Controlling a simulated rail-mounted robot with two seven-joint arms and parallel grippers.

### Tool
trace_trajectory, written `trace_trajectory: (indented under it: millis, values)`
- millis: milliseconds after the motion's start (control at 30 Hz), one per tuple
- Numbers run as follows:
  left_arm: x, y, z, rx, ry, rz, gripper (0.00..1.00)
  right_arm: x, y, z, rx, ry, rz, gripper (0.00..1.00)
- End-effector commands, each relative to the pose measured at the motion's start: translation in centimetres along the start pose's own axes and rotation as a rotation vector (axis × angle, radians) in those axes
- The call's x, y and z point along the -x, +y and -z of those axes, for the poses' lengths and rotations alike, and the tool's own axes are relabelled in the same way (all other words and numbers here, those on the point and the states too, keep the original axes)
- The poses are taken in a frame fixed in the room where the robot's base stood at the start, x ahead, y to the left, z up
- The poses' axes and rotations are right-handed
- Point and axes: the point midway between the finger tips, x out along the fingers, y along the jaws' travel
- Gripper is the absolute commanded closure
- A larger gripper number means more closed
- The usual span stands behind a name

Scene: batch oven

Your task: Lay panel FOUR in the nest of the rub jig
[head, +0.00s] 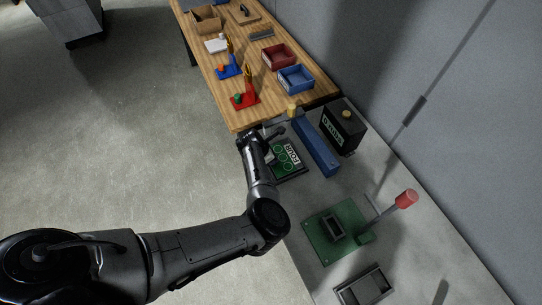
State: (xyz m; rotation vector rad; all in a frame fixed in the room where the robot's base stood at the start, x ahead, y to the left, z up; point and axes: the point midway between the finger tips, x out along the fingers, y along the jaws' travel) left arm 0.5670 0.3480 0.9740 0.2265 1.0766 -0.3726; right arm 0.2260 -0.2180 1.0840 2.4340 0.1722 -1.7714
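Panel FOUR (281,160) is a green panel with round marks and a white label reading "FOUR". It lies on a dark base on the grey bench, near the end of the wooden table. My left gripper (276,143) is at the panel's far left edge and partly covers that side. Its fingers are small and dark, so I cannot tell whether they are open or touch the panel. What looks like the rub jig (318,249) is a green plate nearer the front, with a dark rectangular frame, seemingly the nest, and a red-ended handle (406,199). The frame looks empty. My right gripper is out of view.
A blue block (316,146) and a dark labelled box (343,128) stand right of the panel. A grey tray (365,288) lies in front of the jig. The wooden table (245,60) behind holds red and blue bins and stands. The wall bounds the right.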

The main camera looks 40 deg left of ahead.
Motion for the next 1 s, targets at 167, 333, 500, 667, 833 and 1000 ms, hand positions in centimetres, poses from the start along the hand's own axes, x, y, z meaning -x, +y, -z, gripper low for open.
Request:
trace_trajectory:
  millis: [167, 333, 500, 667, 833, 1000]
  values:
    - [-0.01, 0.03, -0.05, 0.0, -0.001, -0.001, 1.0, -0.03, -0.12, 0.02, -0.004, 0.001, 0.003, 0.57]
    - [-0.18, 0.03, 0.04, 0.0, -0.001, -0.001, 1.0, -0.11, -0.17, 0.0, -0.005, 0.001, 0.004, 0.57]
    - [-0.4, 0.03, 0.15, 0.0, -0.001, -0.001, 1.0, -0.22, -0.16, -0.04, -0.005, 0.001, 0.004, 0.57]
    - [-0.46, 0.03, 0.17, 0.0, -0.001, -0.001, 0.6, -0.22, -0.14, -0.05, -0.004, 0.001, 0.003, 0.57]
    - [-0.47, 0.02, 0.2, 0.0, -0.001, 0.0, 0.44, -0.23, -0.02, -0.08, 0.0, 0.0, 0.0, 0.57]
    - [-0.49, 0.0, 0.23, 0.0, 0.0, 0.0, 0.37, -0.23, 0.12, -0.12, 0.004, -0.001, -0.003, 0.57]
